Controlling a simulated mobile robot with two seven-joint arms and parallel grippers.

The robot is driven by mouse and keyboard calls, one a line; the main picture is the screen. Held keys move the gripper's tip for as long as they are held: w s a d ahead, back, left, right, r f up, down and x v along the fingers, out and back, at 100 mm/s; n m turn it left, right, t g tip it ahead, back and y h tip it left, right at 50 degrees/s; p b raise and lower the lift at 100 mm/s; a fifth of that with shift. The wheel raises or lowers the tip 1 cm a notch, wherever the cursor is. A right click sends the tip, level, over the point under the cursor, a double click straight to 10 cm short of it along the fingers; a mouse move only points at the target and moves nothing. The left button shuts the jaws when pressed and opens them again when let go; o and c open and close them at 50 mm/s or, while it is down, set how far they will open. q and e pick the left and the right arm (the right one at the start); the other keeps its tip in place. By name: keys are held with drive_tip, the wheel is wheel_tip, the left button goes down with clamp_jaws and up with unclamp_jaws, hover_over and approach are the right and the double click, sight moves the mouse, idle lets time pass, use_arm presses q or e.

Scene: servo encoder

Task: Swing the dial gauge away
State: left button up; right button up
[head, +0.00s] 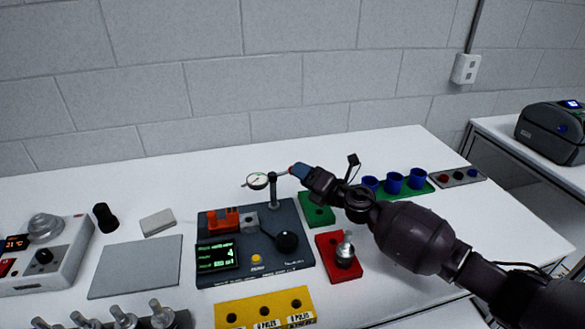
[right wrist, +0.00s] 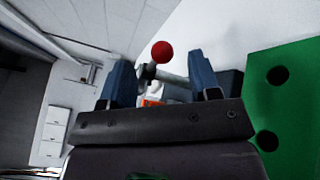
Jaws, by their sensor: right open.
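The dial gauge (head: 257,181) has a round pale face and sits on a short horizontal arm on top of a grey post (head: 273,192). The post stands on the dark fixture plate (head: 295,216). My right gripper (head: 298,171) comes in from the right at the height of the gauge arm, close to its right end. In the right wrist view the open blue fingers (right wrist: 163,78) stand either side of a red ball knob (right wrist: 161,51) on the metal arm. I cannot tell whether either finger touches it. The left gripper is not in view.
The plate also carries an orange block (head: 224,219), a green-lit display (head: 217,256) and a black knob (head: 286,242). A green holed block (head: 317,210), a red block (head: 331,244) and blue cups (head: 394,183) stand nearby. A grey mat (head: 134,267) lies clear at left.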

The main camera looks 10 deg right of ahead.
drive_tip(key=v, duration=0.4)
drive_tip(key=shift+s+d, duration=0.25)
drive_tip(key=shift+s, duration=0.1)
